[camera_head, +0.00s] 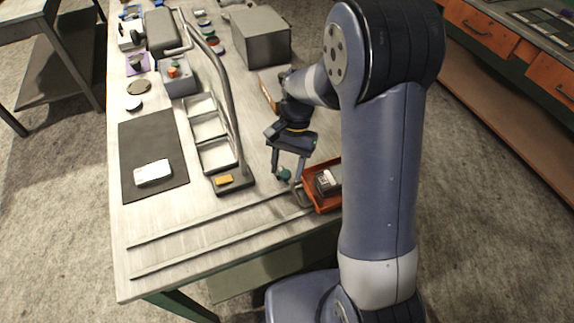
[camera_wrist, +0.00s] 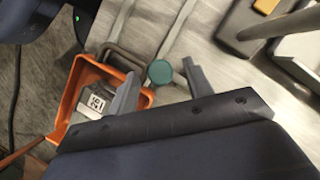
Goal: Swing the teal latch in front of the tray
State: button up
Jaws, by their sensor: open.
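The teal latch shows as a round teal knob (camera_wrist: 160,72) in the wrist view, between my two open fingers. In the head view the teal knob (camera_head: 284,174) is small, low between the fingertips, at the left side of the orange tray (camera_head: 309,194). The tray also shows in the wrist view (camera_wrist: 68,100), with a grey metal block with a white label (camera_wrist: 97,101) inside it. A bent metal bar (camera_wrist: 122,58) lies by the tray's edge near the knob. My gripper (camera_head: 286,176) is open and points down over the knob. I cannot tell whether a finger touches it.
Two thin rails (camera_head: 200,231) run along the table front from the tray. A holder with pale compartments and a tall tube handle (camera_head: 228,110) stands left of my gripper. A dark mat (camera_head: 150,188) bears a white block (camera_head: 153,172). A grey box (camera_head: 260,38) stands further back.

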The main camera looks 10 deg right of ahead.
jog(key=v, duration=1)
jog(key=shift+w+r, duration=0.15)
jog(key=shift+r, duration=0.25)
jog(key=x, duration=1)
jog(key=shift+s+f, duration=0.2)
jog(key=shift+f, duration=0.15)
jog(key=shift+a+f+m, duration=0.1)
jog(key=shift+f+m, duration=0.1)
jog(key=shift+m, duration=0.2)
jog(key=shift+s+a+r+m+t+y+b, duration=0.1)
jog(key=shift+a+m+t+y+b, duration=0.15)
jog(key=shift+m, duration=0.35)
jog(key=shift+a+m+t+y+b, duration=0.15)
jog(key=shift+m+b, duration=0.1)
jog(key=shift+m, duration=0.35)
jog(key=shift+d, duration=0.1)
